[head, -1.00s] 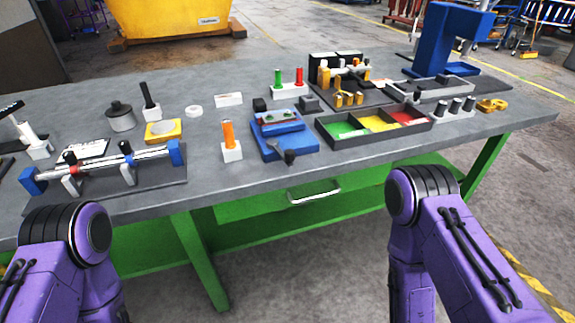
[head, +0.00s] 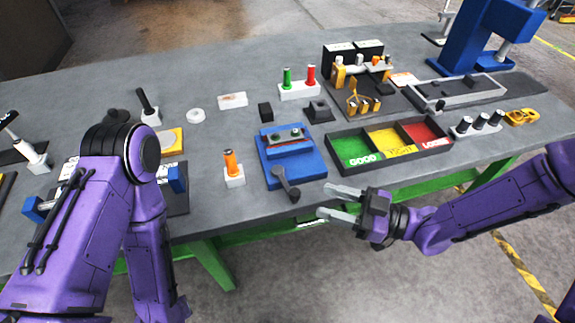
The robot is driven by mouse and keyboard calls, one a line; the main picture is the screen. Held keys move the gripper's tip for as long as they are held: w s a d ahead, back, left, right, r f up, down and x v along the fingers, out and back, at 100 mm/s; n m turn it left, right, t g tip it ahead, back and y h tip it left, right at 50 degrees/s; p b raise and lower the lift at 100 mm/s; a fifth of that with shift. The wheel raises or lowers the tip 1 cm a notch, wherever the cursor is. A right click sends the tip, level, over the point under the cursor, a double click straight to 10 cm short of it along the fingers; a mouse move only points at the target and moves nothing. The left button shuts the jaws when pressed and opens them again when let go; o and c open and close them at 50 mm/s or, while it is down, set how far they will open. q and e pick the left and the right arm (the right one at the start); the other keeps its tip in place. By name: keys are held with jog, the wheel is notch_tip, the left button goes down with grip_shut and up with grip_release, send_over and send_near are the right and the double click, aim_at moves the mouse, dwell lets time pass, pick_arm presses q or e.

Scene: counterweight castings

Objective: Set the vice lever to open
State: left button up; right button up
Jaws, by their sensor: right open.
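The blue vice (head: 304,168) sits near the front edge of the bench, left of the sorting tray. Its grey lever (head: 285,182) hangs from the vice's front and points toward the bench's front edge, ending in a dark knob (head: 294,195). My right gripper (head: 322,200) is open and empty, with its fingers pointing left. It is at the bench's front edge, just right of the lever knob and apart from it in the picture. My left arm covers part of the bench at left; its gripper is not in view.
A tray (head: 336,150) with green, yellow and red compartments stands right of the vice. A white block with an orange handle (head: 231,163) stands left of it. A small black block (head: 265,111) and a grey block (head: 319,110) are behind. A blue press (head: 485,35) stands at back right.

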aim_at(285, 181)
jog(key=p+x, duration=0.2)
jog(key=x, duration=0.8)
jog(key=shift+a, duration=0.15)
grip_shut()
